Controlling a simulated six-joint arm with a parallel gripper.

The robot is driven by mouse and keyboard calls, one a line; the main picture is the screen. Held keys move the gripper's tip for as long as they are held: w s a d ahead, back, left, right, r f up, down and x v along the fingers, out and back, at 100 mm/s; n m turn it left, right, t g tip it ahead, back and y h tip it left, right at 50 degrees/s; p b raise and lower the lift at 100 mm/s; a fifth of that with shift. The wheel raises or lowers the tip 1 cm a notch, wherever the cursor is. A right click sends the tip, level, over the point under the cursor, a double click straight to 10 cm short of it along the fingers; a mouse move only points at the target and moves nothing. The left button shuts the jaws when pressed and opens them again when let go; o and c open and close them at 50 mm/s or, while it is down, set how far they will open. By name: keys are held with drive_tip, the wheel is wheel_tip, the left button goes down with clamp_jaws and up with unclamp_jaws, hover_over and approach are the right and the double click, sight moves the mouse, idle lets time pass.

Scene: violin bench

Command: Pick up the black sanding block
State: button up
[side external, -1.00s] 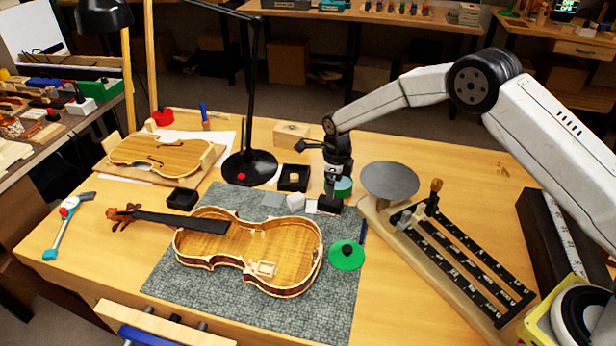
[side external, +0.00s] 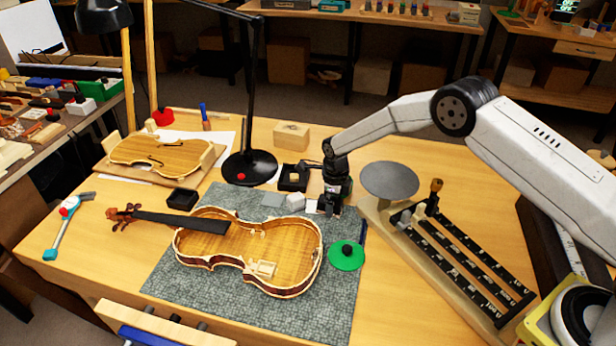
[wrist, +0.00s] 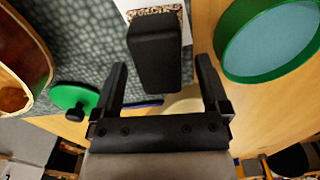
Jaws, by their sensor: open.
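The black sanding block (wrist: 155,52) shows in the wrist view as a dark upright-looking block at the top centre. Its near end sits between the tips of my gripper (wrist: 162,68), with a gap visible to each finger. My gripper is open, one finger to each side. In the side view my gripper (side external: 330,207) is low over the back right part of the grey mat (side external: 230,290). There the fingers largely hide the block.
A green-rimmed round dish (wrist: 225,60) is close on the right.

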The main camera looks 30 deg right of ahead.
drive_tip(key=shift+f, duration=0.4)
drive_tip(key=shift+c, duration=0.2)
clamp_jaws()
drive_tip(key=shift+r, duration=0.15)
drive_tip(key=shift+r, duration=4.9)
